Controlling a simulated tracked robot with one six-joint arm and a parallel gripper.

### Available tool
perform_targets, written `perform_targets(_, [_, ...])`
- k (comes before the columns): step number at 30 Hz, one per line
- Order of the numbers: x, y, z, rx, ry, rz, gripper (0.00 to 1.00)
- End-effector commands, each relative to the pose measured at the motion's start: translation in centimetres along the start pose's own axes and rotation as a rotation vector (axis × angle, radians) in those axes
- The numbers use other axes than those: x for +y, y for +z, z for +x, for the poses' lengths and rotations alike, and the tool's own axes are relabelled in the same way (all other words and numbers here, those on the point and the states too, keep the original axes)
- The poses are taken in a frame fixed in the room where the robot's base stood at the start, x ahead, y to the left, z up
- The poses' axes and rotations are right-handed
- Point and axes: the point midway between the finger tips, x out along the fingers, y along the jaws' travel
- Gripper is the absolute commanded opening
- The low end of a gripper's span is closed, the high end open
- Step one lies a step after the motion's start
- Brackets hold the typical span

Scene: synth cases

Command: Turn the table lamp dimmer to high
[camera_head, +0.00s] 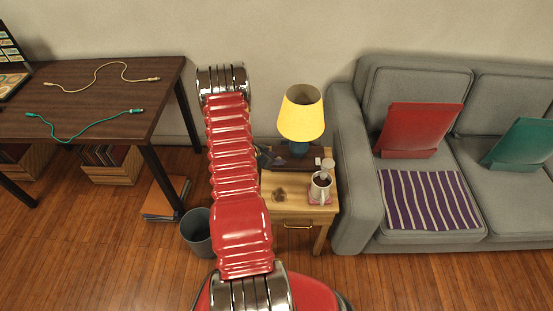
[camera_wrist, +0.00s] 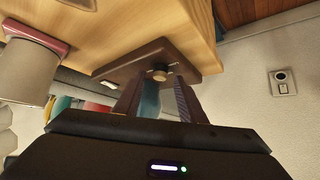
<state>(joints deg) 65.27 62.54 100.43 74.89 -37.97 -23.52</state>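The table lamp (camera_head: 301,115) has a yellow shade and a teal base and stands at the back of a small wooden side table (camera_head: 297,215). In the wrist view a round brass-and-dark knob (camera_wrist: 160,73) sits on a dark brown board (camera_wrist: 120,69) on the table. My gripper (camera_wrist: 157,86) has its two dark fingers apart, pointing at the knob. The knob shows in the gap at or just beyond the fingertips; contact cannot be told. A teal surface shows between the fingers. In the head view my red arm hides part of the table and the gripper is not clear.
A mug (camera_head: 320,188) stands on a pink coaster at the table's right; it also shows in the wrist view (camera_wrist: 28,72). A grey sofa (camera_head: 352,170) is close on the right, a grey bin (camera_head: 196,229) on the left. A wall socket (camera_wrist: 283,83) is behind.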

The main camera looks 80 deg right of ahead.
Motion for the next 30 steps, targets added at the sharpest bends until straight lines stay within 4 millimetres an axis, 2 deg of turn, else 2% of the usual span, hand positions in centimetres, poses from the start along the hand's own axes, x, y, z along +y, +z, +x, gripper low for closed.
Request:
perform_targets(4, [-0.01, 0.04, 1.05, 0.000, 0.000, -0.001, 0.37])
perform_targets(14, [-0.01, 0.04, 1.27, -0.001, -0.001, -0.001, 0.37])
perform_targets(30, [-0.03, 0.04, 1.25, -0.001, -0.001, -0.001, 0.00])
